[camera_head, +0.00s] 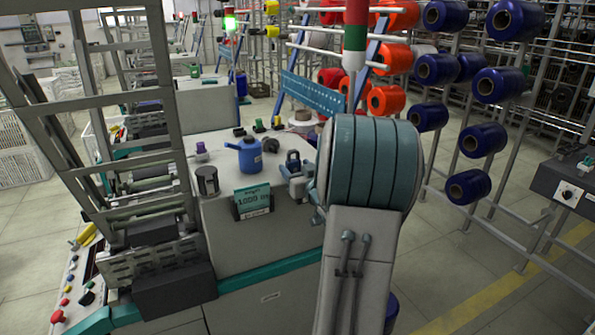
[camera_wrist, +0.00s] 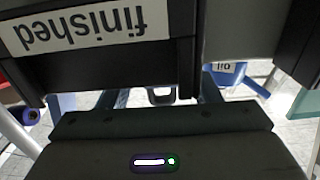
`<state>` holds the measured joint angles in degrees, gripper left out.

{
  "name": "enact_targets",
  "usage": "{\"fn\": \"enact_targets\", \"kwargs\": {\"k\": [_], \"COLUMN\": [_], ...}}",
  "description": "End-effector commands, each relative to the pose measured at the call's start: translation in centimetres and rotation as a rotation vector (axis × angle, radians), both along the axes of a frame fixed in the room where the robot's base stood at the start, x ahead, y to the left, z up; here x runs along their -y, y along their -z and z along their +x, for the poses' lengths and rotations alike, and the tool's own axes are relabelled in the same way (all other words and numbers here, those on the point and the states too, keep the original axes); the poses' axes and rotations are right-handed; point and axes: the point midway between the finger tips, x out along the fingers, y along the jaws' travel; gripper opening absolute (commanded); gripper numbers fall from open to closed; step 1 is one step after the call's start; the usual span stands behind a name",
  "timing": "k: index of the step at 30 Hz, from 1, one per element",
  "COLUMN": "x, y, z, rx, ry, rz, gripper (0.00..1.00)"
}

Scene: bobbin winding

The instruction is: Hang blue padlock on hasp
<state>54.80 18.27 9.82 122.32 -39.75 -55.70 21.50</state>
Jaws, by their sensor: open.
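A small dark blue object (camera_head: 293,159), which looks like the blue padlock, shows on the grey machine top in the head view, left of my arm. It is too small to make out its shackle. Grey parts beside it are partly covered by my arm, and I cannot tell the hasp among them. In the wrist view, my gripper (camera_wrist: 159,92) has its two bluish fingers apart, so it is open. A grey loop-shaped part (camera_wrist: 160,96) shows between the fingers. I cannot tell whether it belongs to the padlock or the hasp, or whether it touches a finger.
A dark box labelled "finished" (camera_wrist: 90,30) fills the upper left wrist view. A bobbin rack (camera_head: 480,85) stands to the right.

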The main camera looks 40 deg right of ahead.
Motion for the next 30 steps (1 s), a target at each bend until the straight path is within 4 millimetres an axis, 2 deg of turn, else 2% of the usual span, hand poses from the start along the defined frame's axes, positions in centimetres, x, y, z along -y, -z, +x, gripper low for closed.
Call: {"fn": "enact_targets", "kwargs": {"k": [1,2,6,8,9,14,24,30], "x": [0.0,0.0,0.0,0.0,0.0,0.0,0.0,0.0], "y": [0.0,0.0,0.0,0.0,-0.1,-0.9,-4.9,-5.1], "z": [0.0,0.0,0.0,0.0,0.0,0.0,0.0,0.0], "rx": [0.0,0.0,0.0,0.0,0.001,0.001,0.002,0.001], "ry": [0.0,0.0,0.0,0.0,0.0,0.0,-0.001,-0.001], "rz": [0.0,0.0,0.0,0.0,0.0,-0.001,-0.001,0.0], "gripper": [0.56,0.51,0.12,0.1,0.06,0.06,0.06,0.06]}}
